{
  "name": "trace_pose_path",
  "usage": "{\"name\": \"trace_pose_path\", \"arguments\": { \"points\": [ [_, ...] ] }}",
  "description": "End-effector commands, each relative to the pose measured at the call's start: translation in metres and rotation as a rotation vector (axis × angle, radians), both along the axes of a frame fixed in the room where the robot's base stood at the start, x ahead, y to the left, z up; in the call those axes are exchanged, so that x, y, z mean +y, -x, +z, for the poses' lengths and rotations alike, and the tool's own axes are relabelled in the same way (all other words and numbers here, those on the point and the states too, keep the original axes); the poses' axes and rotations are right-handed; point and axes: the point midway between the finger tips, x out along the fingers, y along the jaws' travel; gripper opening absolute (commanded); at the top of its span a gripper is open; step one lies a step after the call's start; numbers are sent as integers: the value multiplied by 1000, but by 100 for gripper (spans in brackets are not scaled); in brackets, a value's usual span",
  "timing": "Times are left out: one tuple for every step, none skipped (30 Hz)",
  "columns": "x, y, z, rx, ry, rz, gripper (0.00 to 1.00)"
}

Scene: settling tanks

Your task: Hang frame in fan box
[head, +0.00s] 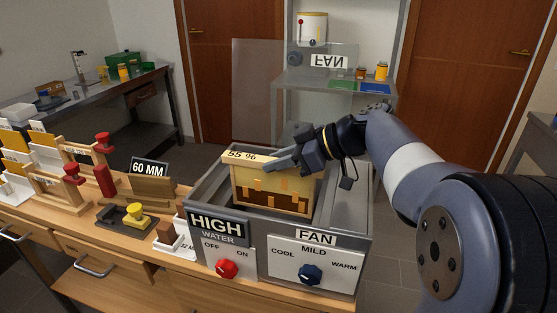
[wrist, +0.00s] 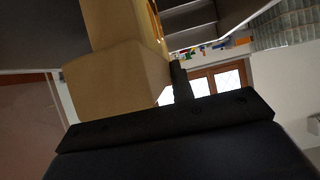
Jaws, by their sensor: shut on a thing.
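The wooden frame (head: 270,188), with a pale yellow face, a brown lower band and a "55 %" top bar, hangs upright in the mouth of the grey fan box (head: 345,222). Its lower edge is inside the box walls; whether it rests on anything is hidden. My gripper (head: 282,163) is shut on the frame's top bar from the right. In the wrist view the frame's wooden bar (wrist: 115,75) shows close above the dark jaw (wrist: 165,122). The box's clear lid (head: 262,85) stands raised behind, its "FAN" label upside down.
The box front has a red water knob (head: 227,268) and a blue fan knob (head: 311,274). To the left stand a "60 MM" block (head: 152,185), a yellow-knobbed tool (head: 133,212) and red-handled racks (head: 103,165). A shelf (head: 340,85) with jars stands behind.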

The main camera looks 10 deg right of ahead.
Motion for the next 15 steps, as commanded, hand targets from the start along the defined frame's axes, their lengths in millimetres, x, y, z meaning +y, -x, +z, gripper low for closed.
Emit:
{"name": "trace_pose_path", "arguments": {
  "points": [
    [0, 0, -1, -3, -1, 0, 0],
    [0, 0, -2, -3, -1, 0, 0],
    [0, 0, -3, -3, -1, 0, 0],
    [0, 0, -3, -3, -1, 0, 0],
    [0, 0, -4, -3, -1, 0, 0],
    [0, 0, -5, -3, -1, 0, 0],
    [0, 0, -6, -3, -1, 0, 0],
    [0, 0, -6, -3, -1, 0, 0],
    [0, 0, -7, -3, -1, 0, 0],
    [0, 0, -8, -3, -1, 0, 0],
    [0, 0, -9, -3, -1, 0, 0],
    [0, 0, -9, -3, -1, 0, 0],
    [0, 0, -10, -3, -1, 0, 0],
    [0, 0, -11, -3, -1, 0, 0],
    [0, 0, -12, -3, -1, 0, 0]
  ]
}}
